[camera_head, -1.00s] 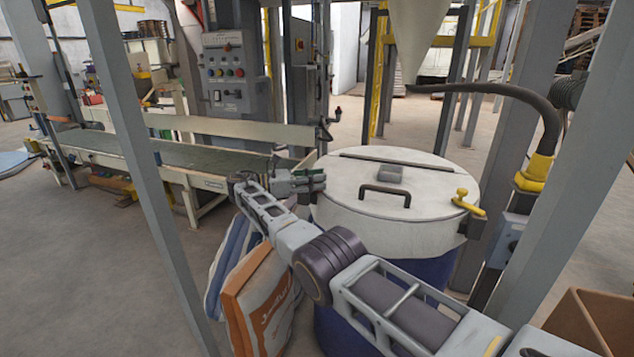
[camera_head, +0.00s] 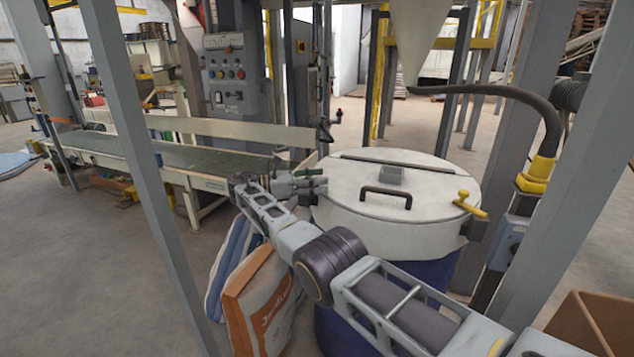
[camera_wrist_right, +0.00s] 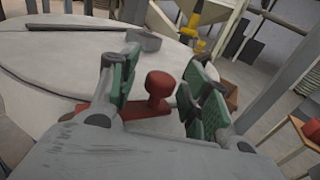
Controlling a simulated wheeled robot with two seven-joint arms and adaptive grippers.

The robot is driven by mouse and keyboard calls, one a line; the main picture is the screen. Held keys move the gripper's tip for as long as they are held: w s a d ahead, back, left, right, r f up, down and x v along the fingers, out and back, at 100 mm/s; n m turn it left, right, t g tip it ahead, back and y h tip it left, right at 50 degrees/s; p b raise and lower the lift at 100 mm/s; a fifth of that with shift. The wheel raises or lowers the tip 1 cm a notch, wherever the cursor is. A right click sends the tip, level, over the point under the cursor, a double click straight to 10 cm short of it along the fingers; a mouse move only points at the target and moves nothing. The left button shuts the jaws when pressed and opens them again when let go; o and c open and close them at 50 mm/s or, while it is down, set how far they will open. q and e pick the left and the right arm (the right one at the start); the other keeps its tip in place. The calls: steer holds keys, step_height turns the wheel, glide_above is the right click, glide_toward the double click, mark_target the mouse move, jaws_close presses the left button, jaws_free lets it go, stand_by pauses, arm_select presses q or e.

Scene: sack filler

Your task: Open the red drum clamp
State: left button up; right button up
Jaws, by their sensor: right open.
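The red drum clamp (camera_wrist_right: 158,88) shows in the right wrist view as a red knob on a flat red lever at the edge of the pale drum lid. My right gripper (camera_wrist_right: 160,82) is open, with one green-padded finger on each side of the red knob. A gap shows between the knob and each finger. In the head view my right gripper (camera_head: 312,178) is at the left rim of the white drum lid (camera_head: 440,185), and the red clamp is hidden there. A yellow clamp (camera_head: 467,203) sits on the lid's right rim. My left gripper is out of view.
A black handle (camera_head: 386,192) stands up from the lid. Paper sacks (camera_head: 255,300) lean left of the blue drum. Grey posts (camera_head: 140,150) rise at left and right. A conveyor (camera_head: 180,155) runs behind, and a cardboard box (camera_head: 590,320) is at lower right.

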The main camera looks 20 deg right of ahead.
steer(key=shift+r, duration=5)
steer(key=shift+c, duration=0.3)
